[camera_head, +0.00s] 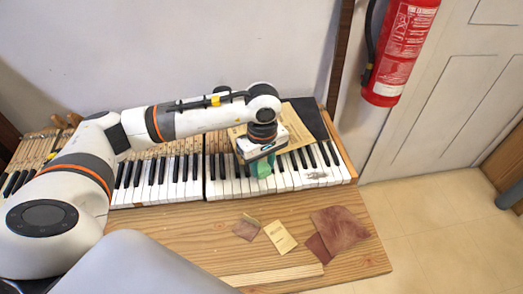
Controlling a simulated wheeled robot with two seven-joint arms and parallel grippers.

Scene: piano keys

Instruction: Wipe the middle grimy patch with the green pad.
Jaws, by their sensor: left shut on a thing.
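My left gripper (262,159) points down over the right half of the piano keyboard (170,195). It is shut on the green pad (264,168), which is at the white keys; I cannot tell whether it touches them. A greyish grimy patch (314,175) shows on the white keys to the right of the pad. I cannot make out other patches; my gripper and the pad hide part of the keys. I cannot tell which patch is the middle one. My right gripper is not in view.
Sandpaper pieces and a cream packet (280,237) lie on the wooden board (180,225) in front of the keys. A dark red sheet (340,229) lies further right. A fire extinguisher (400,50) hangs at the upper right. The board's left part is clear.

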